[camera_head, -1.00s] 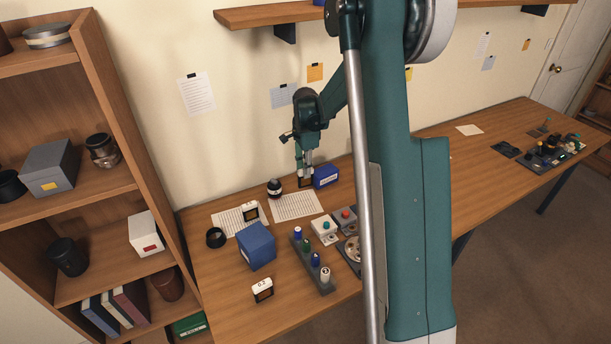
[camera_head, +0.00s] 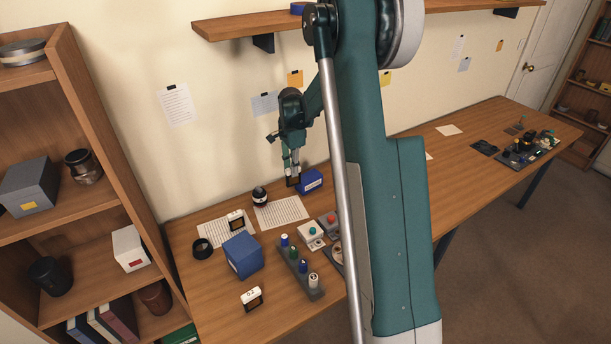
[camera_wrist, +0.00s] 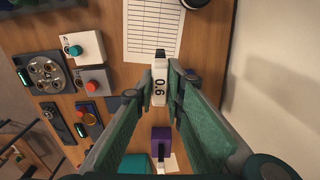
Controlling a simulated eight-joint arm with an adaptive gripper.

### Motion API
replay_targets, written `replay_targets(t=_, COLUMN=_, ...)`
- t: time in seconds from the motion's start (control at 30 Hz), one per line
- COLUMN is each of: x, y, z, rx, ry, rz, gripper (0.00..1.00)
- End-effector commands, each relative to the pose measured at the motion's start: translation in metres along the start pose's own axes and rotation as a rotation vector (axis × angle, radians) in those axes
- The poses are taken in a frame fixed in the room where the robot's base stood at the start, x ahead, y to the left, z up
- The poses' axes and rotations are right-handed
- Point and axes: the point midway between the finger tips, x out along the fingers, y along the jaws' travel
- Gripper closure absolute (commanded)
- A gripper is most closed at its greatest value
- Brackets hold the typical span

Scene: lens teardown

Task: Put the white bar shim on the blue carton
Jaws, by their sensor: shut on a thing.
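My gripper (camera_wrist: 159,97) is shut on a small white piece (camera_wrist: 160,82) marked 0.6, with a black end, between its fingertips. In the head view my gripper (camera_head: 292,181) is low at the back of the table; whether the piece touches the table is unclear. A small blue box with a white label (camera_head: 311,181) stands just to its right and shows purplish in the wrist view (camera_wrist: 160,138). A larger blue carton (camera_head: 243,256) stands at the front left. Two similar white-topped black pieces, one on the paper (camera_head: 236,220) and one near the front edge (camera_head: 252,298), stand apart.
A dark jar (camera_head: 259,196) stands left of my gripper by a printed sheet (camera_head: 281,213). A black ring (camera_head: 202,248) lies at the left. A grey rack (camera_head: 301,271) holds several cylinders, beside button boxes (camera_head: 311,235). The wall is close behind my gripper.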

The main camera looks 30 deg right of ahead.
Motion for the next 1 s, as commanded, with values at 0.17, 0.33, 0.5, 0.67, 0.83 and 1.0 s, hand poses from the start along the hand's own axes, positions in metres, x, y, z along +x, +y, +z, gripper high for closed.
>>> replay_targets(t=0.17, x=-0.024, y=-0.026, z=-0.034, rx=-0.027, ry=0.000, rz=0.000, gripper=1.00)
replay_targets(t=0.33, x=-0.042, y=-0.049, z=-0.068, rx=-0.057, ry=0.000, rz=0.000, gripper=1.00)
replay_targets(t=0.5, x=-0.054, y=-0.064, z=-0.095, rx=-0.080, ry=0.000, rz=0.000, gripper=1.00)
replay_targets(t=0.67, x=-0.059, y=-0.071, z=-0.106, rx=-0.093, ry=0.000, rz=0.000, gripper=1.00)
replay_targets(t=0.83, x=-0.058, y=-0.072, z=-0.108, rx=-0.095, ry=0.000, rz=0.000, gripper=1.00)
replay_targets(t=1.0, x=-0.058, y=-0.072, z=-0.107, rx=-0.095, ry=0.000, rz=0.000, gripper=1.00)
